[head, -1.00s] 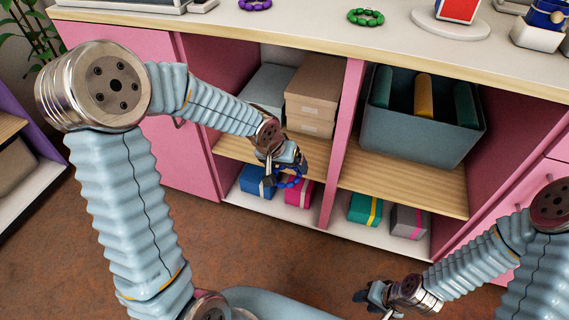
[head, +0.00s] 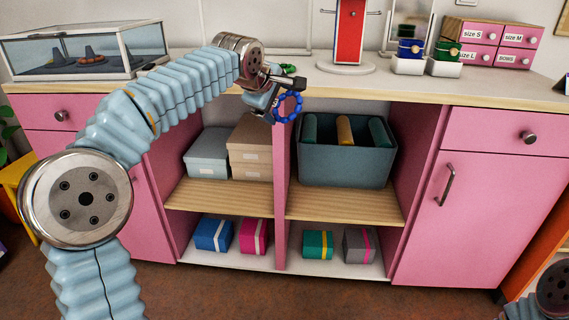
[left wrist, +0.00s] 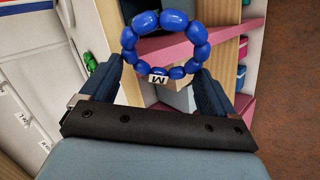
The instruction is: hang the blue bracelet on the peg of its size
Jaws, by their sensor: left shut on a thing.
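The blue bracelet (head: 298,101) is a ring of round beads. My left gripper (head: 274,103) is shut on it and holds it in the air just in front of the counter's front edge. In the left wrist view the bracelet (left wrist: 201,33) stands up beyond the fingers, with a white tag (left wrist: 158,78) marked M between them. A red display stand (head: 350,38) with short pegs (head: 326,12) to its sides stands on the counter, its top cut off by the frame. No size mark on the pegs is readable. My right gripper is out of view.
A green bracelet (head: 289,69) lies on the counter (head: 205,83), partly behind my left gripper. A glass case (head: 85,50) stands at the left. White boxes with watches (head: 409,65) and small labelled drawers (head: 480,34) stand at the right. Open shelves (head: 345,203) lie below.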

